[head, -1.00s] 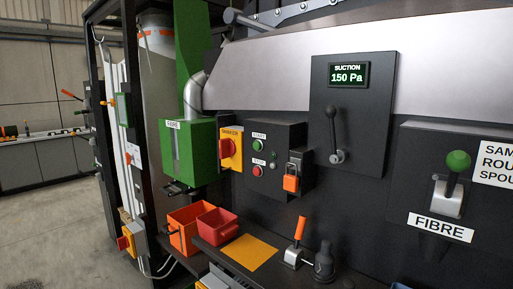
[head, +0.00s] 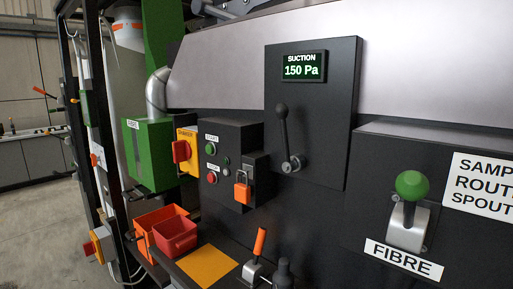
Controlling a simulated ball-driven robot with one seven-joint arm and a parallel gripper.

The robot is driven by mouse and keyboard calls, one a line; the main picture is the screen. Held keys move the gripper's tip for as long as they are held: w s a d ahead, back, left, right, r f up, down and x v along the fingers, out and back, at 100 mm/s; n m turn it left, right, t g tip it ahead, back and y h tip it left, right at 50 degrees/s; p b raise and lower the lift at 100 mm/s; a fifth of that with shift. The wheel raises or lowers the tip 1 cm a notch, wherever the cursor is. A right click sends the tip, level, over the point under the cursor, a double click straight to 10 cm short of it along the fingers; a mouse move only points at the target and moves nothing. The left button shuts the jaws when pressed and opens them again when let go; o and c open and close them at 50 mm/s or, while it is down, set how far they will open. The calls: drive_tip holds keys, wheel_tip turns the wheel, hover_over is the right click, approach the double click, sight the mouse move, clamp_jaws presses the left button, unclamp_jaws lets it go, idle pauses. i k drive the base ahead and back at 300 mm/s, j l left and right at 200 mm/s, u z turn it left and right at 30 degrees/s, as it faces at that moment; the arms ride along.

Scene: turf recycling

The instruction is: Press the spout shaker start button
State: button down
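The black shaker control box (head: 228,138) is on the dark panel left of centre in the head view. Its green button (head: 210,149) sits under a small label that appears to read START. A red button (head: 211,178) sits below it under a STOP label. An orange padlock-like piece (head: 242,192) hangs at the box's right side. A yellow plate marked SHAKER with a red rotary switch (head: 181,151) is just left of the box. My gripper is not in view.
A suction display (head: 302,68) reads 150 Pa above a black lever (head: 285,135). A green-knobbed FIBRE lever (head: 411,187) is at right. Red bins (head: 172,236), a yellow plate (head: 207,265) and an orange-handled lever (head: 259,243) stick out below the box.

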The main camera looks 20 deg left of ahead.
sight(209, 149)
drive_tip(key=j+z, duration=0.35)
drive_tip(key=j, duration=0.5)
drive_tip(key=j+z, duration=0.3)
drive_tip(key=j, duration=1.35)
